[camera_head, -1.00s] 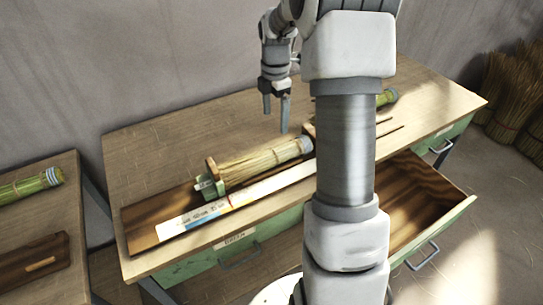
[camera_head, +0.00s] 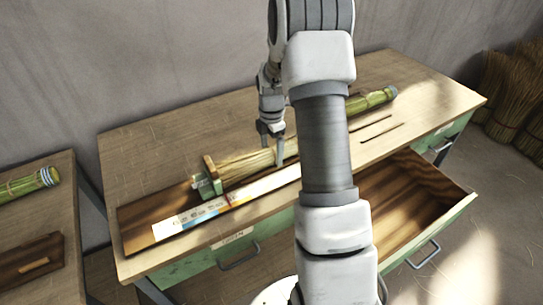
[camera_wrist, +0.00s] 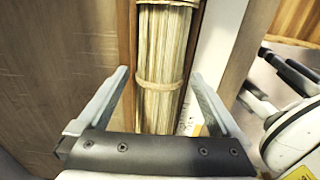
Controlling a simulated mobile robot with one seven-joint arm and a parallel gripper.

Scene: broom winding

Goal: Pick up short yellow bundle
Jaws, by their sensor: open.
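A yellow straw bundle (camera_head: 245,164) lies in a wooden trough on the workbench, its near end against an upright wooden stop; its far end is hidden behind my arm. In the wrist view the bundle (camera_wrist: 160,45) runs lengthwise, with a tie band around it. My gripper (camera_head: 271,158) is down at the bundle in the head view. In the wrist view my open gripper (camera_wrist: 160,78) has one finger on each side of the bundle, with gaps showing between fingers and straw.
A printed measuring strip (camera_head: 200,216) lies along the bench's front edge. A greener bundle (camera_head: 374,100) lies at the back right, near thin sticks (camera_head: 381,132). An open drawer (camera_head: 408,192) juts out front right. Another green bundle (camera_head: 25,184) lies on the left table.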

